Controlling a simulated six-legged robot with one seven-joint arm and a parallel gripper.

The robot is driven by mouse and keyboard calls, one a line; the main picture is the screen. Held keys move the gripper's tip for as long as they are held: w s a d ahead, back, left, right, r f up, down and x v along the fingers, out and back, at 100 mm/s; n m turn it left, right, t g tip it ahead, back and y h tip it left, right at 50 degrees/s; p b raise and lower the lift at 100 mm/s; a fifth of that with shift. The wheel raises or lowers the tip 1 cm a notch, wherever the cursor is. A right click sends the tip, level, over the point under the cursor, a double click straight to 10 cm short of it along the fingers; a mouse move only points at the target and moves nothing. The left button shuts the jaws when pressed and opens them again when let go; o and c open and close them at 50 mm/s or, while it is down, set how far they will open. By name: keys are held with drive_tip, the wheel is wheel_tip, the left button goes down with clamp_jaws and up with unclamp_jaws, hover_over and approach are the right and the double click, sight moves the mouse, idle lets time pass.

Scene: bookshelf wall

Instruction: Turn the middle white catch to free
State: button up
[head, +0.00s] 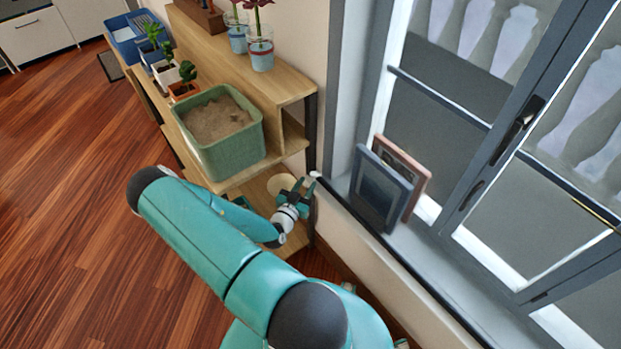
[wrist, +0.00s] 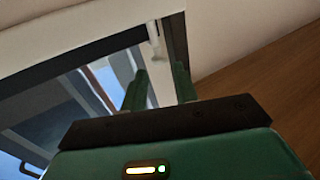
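A small white piece, seemingly a catch (head: 316,175), shows in the head view at the near-left end of the dark sill edge, just beyond my fingertips. In the wrist view a short white catch-like piece (wrist: 153,38) hangs from the pale frame, ahead of the gap between my fingers. I cannot tell whether it is the middle one; no other catch is clear. My gripper (head: 305,184) is beside the shelf end. The wrist view shows my gripper (wrist: 159,75) with its two green fingers apart and nothing between the tips. Contact with the catch is not visible.
Two framed pictures (head: 382,190) lean on the window sill. A wooden shelf (head: 290,80) holds a green sand-filled box (head: 225,160) and potted plants (head: 260,50). The grey-framed window (head: 520,130) fills the right. The wooden floor (head: 70,200) at the left is clear.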

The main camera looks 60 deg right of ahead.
sight(314, 176)
drive_tip(key=shift+s+d, duration=0.1)
drive_tip(key=shift+d, duration=1.7)
drive_tip(key=shift+c, duration=0.4)
clamp_jaws()
drive_tip(key=shift+n+t, duration=0.3)
drive_tip(key=shift+t, duration=0.2)
drive_tip(key=n+t, duration=0.1)
drive_tip(key=t, duration=0.1)
drive_tip(key=s+n+t, duration=0.1)
drive_tip(key=n+t, duration=0.1)
drive_tip(key=shift+t+y, duration=0.4)
drive_tip(key=shift+s+d+n+t+y, duration=0.15)
drive_tip(key=shift+n+t+y, duration=0.6)
drive_tip(key=shift+n+t, duration=0.55)
drive_tip(key=shift+s+d+n+t+y, duration=0.1)
drive_tip(key=shift+n+t+y, duration=0.75)
drive_tip(key=shift+t, duration=0.75)
